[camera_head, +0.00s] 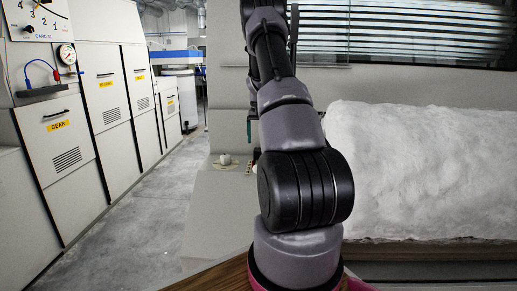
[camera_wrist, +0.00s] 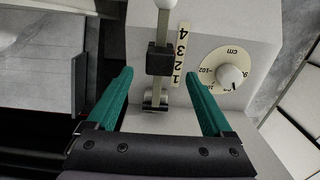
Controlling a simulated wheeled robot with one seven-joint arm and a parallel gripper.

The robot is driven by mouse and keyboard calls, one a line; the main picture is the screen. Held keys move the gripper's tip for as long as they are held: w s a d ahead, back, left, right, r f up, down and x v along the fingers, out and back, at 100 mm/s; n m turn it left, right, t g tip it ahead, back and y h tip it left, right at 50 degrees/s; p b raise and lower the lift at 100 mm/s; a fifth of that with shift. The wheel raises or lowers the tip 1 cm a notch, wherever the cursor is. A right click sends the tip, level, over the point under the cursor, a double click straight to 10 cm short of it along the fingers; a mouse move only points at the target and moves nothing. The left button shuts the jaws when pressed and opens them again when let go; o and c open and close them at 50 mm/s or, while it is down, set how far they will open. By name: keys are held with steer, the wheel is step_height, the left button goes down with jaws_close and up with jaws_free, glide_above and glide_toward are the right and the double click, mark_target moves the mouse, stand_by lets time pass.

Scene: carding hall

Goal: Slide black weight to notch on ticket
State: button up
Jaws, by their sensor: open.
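The black weight (camera_wrist: 159,61) sits on an upright lever bar (camera_wrist: 162,28) in the wrist view, beside the 2 and 3 of a cream number strip (camera_wrist: 181,50) marked 1 to 4. A white knob tops the bar, and a dark pivot block (camera_wrist: 155,99) is at its lower end. My gripper (camera_wrist: 159,72) is open, its green fingers apart on either side of the bar and the weight's lower part. No ticket can be made out. In the head view my arm hides the weight.
A cm dial with a white knob (camera_wrist: 231,77) is right of the strip, near the right finger. In the head view, a white fibre mass (camera_head: 415,170) fills the right. Cabinets (camera_head: 105,85) line the left, beside a clear floor aisle (camera_head: 165,190).

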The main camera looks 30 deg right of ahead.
mark_target(258, 149)
steer(key=shift+r, duration=2.25)
steer(key=shift+a, duration=0.1)
steer(key=s+a+r+t, duration=0.1)
steer(key=s+a+r, duration=0.2)
steer(key=a+r, duration=0.3)
steer(key=s+a+r+n+t, duration=0.1)
steer(key=s+a+r, duration=0.35)
steer(key=r, duration=0.25)
steer(key=s+a+r+t, duration=0.1)
steer(key=s+a+r, duration=0.1)
steer(key=a+r, duration=0.45)
steer(key=s+a+r+n+t+y, duration=0.1)
steer(key=s+a+t, duration=0.1)
steer(key=s+a, duration=0.5)
steer(key=s+a+r+n+t+y, duration=0.1)
steer(key=s+a, duration=0.7)
steer(key=s, duration=0.9)
steer(key=shift+a+r+t, duration=0.2)
steer(key=shift+r+t, duration=0.4)
steer(key=shift+w, duration=0.1)
